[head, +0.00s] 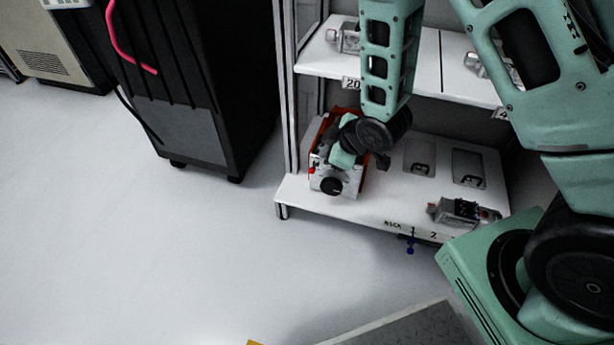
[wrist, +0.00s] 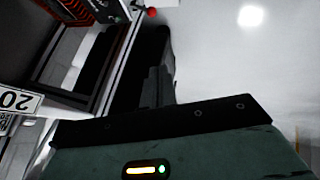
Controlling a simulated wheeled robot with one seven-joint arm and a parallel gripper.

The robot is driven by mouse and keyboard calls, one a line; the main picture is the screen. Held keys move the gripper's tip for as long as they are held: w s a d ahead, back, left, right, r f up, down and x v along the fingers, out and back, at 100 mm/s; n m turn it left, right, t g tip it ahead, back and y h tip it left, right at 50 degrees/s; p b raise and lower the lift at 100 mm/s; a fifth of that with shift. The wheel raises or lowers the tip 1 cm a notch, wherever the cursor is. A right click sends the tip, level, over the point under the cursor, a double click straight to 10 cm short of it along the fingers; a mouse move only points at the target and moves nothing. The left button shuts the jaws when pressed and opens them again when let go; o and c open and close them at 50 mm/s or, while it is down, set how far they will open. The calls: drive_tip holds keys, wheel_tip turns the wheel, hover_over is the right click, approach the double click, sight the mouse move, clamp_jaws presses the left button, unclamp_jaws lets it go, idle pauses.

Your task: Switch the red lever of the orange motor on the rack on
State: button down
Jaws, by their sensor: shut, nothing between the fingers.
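The orange motor (head: 315,134) stands at the left end of the rack's lower shelf, with a grey front and a round black knob (head: 331,186). My gripper (head: 345,156) is over its front in the head view and hides much of it; the fingertips are not clear there. In the wrist view, my gripper's dark fingers (wrist: 158,84) are shut and empty. A small red ball tip (wrist: 152,12), which looks like the red lever's end, is at the top, just beyond and left of the fingers. A visible gap separates them. I cannot tell the lever's position.
The lower shelf (head: 385,208) has bare slots to the right and a grey device (head: 460,212) at its right front. The upper shelf (head: 425,82) overhangs close to my arm. A black cabinet (head: 195,80) stands left of the rack.

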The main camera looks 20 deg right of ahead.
drive_tip(key=f, duration=0.1)
drive_tip(key=w+f, duration=0.1)
drive_tip(key=f+b, duration=0.1)
drive_tip(key=shift+w+d+f+n, duration=0.1)
drive_tip(key=shift+w+d+n, duration=0.05)
drive_tip(key=shift+d+n, duration=0.15)
drive_tip(key=shift+f, duration=0.1)
drive_tip(key=b, duration=0.4)
hover_over(313, 169)
drive_tip(key=s+a, duration=0.2)
wheel_tip(313, 169, down, 8)
drive_tip(key=shift+w+d+f+b, duration=0.1)
drive_tip(key=shift+d+f+b, duration=0.35)
drive_tip(key=shift+f, duration=0.3)
drive_tip(key=shift+w+d+f+b, duration=0.1)
drive_tip(key=shift+d+f+b, duration=0.2)
drive_tip(key=shift+f+b, duration=0.35)
drive_tip(key=shift+f, duration=0.15)
